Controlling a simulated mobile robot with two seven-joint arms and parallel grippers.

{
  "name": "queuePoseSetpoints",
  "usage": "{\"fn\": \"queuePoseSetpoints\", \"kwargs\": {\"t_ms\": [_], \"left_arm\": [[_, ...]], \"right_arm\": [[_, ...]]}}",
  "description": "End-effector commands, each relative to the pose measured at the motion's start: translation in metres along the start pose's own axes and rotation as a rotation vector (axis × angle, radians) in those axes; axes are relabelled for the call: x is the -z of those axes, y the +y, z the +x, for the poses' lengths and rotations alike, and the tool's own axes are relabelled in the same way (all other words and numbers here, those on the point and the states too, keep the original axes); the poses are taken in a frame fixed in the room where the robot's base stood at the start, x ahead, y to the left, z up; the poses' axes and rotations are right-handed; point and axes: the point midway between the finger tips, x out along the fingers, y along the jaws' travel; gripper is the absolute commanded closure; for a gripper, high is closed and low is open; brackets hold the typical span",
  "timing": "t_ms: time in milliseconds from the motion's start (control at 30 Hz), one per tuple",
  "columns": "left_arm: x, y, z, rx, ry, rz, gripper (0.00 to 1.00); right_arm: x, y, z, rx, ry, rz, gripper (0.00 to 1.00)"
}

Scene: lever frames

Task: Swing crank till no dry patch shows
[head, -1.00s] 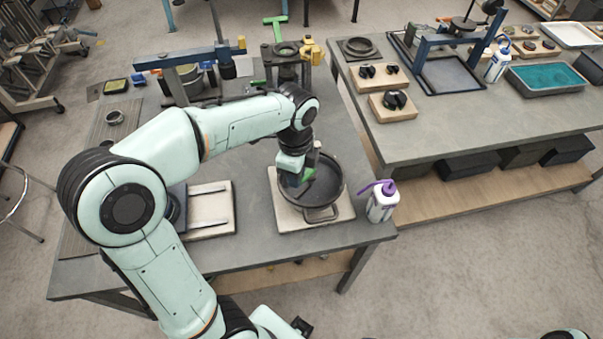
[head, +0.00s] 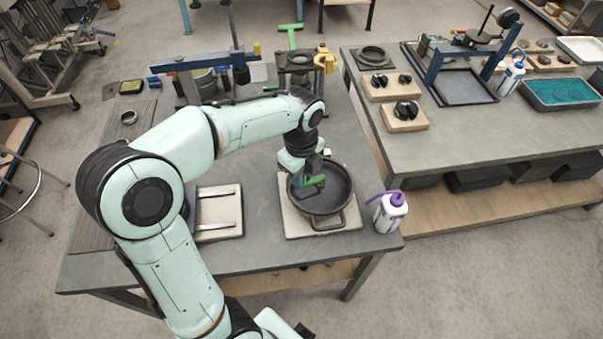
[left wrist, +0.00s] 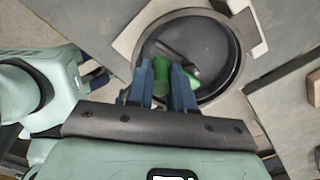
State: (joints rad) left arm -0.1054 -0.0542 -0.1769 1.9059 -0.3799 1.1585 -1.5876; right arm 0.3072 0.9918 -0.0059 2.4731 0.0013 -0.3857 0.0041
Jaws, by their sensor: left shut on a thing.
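A round dark pan (head: 338,194) sits on a pale square board at the front right of the near table. A dark bar (left wrist: 178,55) lies beyond the green part inside the pan. My left gripper (head: 308,180) reaches down into the pan, its blue fingers (left wrist: 163,85) closed about the green handle. The pan floor looks evenly dark grey, partly hidden by my gripper; I cannot tell wet from dry. My right gripper is out of view.
A white bottle with a purple cap (head: 390,212) stands close right of the pan. A pale board with two metal strips (head: 218,212) lies left of it. A blue-armed stand (head: 195,62) is behind. A second bench (head: 480,140) stands to the right.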

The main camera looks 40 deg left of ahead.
Motion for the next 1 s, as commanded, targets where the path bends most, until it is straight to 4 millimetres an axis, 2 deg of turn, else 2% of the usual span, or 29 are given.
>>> {"fn": "queuePoseSetpoints", "kwargs": {"t_ms": [133,167,200,233,500,633,767,1000], "left_arm": [[0.000,0.000,0.001,-0.001,-0.001,-0.001,1.00],[0.000,0.000,0.001,-0.001,-0.001,-0.001,0.72],[0.000,0.000,0.001,-0.001,-0.001,-0.001,0.59],[0.000,0.000,0.001,-0.001,-0.001,-0.001,0.53],[0.000,0.000,0.000,0.000,0.000,-0.001,0.53],[0.000,-0.001,-0.008,0.002,-0.001,-0.001,0.53],[0.000,-0.001,-0.030,0.007,-0.001,-0.001,0.53],[0.000,-0.002,-0.086,0.007,0.000,-0.001,0.53]], "right_arm": [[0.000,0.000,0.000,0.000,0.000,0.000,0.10],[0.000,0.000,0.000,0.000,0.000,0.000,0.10],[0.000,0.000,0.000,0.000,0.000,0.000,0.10],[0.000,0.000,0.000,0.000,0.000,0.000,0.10],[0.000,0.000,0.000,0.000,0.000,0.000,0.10],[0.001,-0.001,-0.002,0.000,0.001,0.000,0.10],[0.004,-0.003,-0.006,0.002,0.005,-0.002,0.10],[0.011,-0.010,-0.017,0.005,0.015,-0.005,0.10]]}}
